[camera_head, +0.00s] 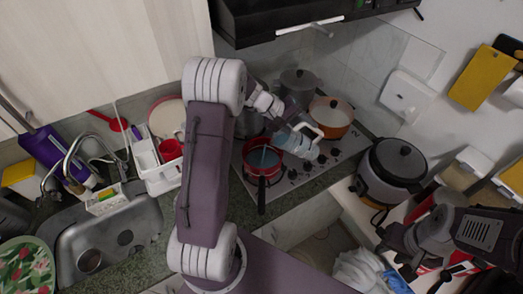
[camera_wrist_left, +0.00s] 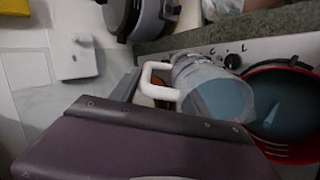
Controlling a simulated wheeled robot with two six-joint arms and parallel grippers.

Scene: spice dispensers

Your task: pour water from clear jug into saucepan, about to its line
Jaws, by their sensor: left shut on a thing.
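The clear jug (camera_head: 294,143) with a white handle is tilted, its body leaning toward the red saucepan (camera_head: 250,171). My left gripper (camera_head: 283,121) is shut on the jug, and its fingertips are mostly hidden. In the left wrist view the clear jug (camera_wrist_left: 191,75) has bluish water in it, and its lower right end overlaps the left rim of the red saucepan (camera_wrist_left: 290,150). Bluish water with a pale streak shows in the saucepan.
The saucepan stands on the stove (camera_head: 322,160), its dark handle pointing to the front. An orange pot (camera_head: 334,131) and a grey pot (camera_head: 298,80) stand behind. A rice cooker (camera_head: 392,170) is at the right. A sink (camera_head: 135,225) and dish rack lie left.

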